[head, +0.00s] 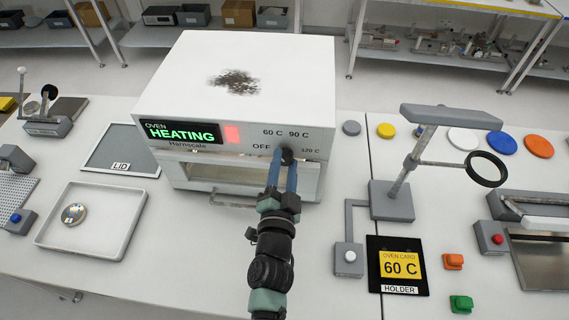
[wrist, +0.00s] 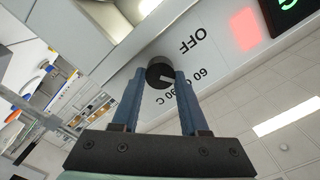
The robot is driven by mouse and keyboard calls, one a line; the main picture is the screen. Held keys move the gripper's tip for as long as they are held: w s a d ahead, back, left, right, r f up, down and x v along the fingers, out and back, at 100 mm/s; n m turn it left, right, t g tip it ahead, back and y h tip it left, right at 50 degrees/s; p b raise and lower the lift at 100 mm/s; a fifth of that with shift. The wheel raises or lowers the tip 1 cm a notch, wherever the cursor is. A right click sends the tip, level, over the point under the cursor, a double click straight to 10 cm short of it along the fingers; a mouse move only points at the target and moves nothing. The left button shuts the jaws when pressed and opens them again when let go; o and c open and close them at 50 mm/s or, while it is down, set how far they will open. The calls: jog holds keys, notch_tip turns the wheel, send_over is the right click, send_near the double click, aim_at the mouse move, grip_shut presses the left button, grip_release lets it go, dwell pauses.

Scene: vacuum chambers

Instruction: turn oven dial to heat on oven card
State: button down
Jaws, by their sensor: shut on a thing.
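The oven (head: 250,90) is a white box. Its display (head: 180,132) reads HEATING in green, with a lit red patch beside it. The black dial (wrist: 158,70) sits on the front panel among the labels OFF, 60 C, 90 C and 120 C. My gripper (head: 282,165) is shut on the dial, with a blue finger on each side; it also shows in the wrist view (wrist: 160,85). A white mark on the dial points toward the 60 C and 90 C labels; I cannot tell exactly which. The yellow oven card (head: 401,264) reads 60 C and lies in the black holder (head: 402,290).
A white tray (head: 95,225) with a small round part (head: 74,213) stands left of the oven, near the LID plate (head: 120,150). A grey stand with a ring (head: 486,169) rises at right. Orange (head: 453,261) and green (head: 461,304) blocks lie right of the holder.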

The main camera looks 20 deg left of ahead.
dwell(0.3)
jog(key=shift+c, duration=2.1)
grip_release()
jog(key=shift+s, duration=0.1)
jog(key=b+v, duration=0.4)
jog(key=v, duration=0.8)
jog(key=shift+s, duration=0.4)
jog(key=shift+d, duration=0.15)
